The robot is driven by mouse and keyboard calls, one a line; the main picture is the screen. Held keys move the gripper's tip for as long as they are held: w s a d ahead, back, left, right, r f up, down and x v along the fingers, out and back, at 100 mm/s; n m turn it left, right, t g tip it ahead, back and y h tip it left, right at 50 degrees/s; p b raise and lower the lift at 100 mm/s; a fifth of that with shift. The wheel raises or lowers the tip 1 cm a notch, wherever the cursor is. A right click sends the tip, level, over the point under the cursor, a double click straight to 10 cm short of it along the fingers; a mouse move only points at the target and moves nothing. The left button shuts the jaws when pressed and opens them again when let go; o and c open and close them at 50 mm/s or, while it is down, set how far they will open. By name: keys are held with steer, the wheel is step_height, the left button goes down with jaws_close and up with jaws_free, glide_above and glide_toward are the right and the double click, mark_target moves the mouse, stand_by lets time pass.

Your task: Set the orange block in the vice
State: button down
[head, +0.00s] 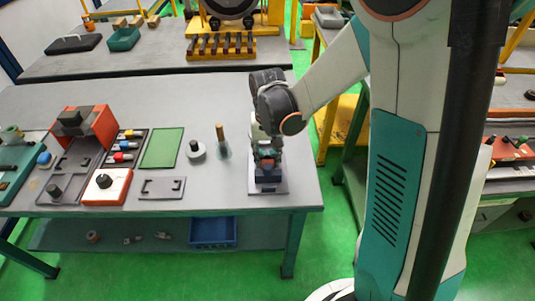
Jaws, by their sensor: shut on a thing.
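The vice (268,176) is dark and sits on a grey base plate near the table's right end. My gripper (267,154) points down right above the vice. It is shut on the orange block (268,155), of which only a small reddish-orange part shows between the fingers. The fingers and the vice hide the rest. I cannot tell from this view whether the block touches the vice or lies between its jaws.
Left of the vice, a wooden-handled tool (221,140) stands upright beside a round grey part (196,150). Further left are a green mat (163,148), an orange box with a knob (107,186) and a red-orange machine (85,125). The table's (235,95) back part is clear.

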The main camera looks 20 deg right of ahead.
mark_target(267, 160)
steer(key=shift+s+f+b, duration=0.1)
steer(key=shift+f+b, duration=0.15)
steer(key=shift+b, duration=0.1)
stand_by(0.5)
steer(key=c, duration=0.7)
jaws_free()
steer(key=shift+a, duration=0.1)
steer(key=shift+c, duration=0.2)
steer(key=o, duration=0.5)
steer(key=shift+c, duration=0.2)
steer(key=shift+r, duration=0.15)
steer(key=shift+r+p, duration=2.55)
steer(key=shift+r, duration=0.9)
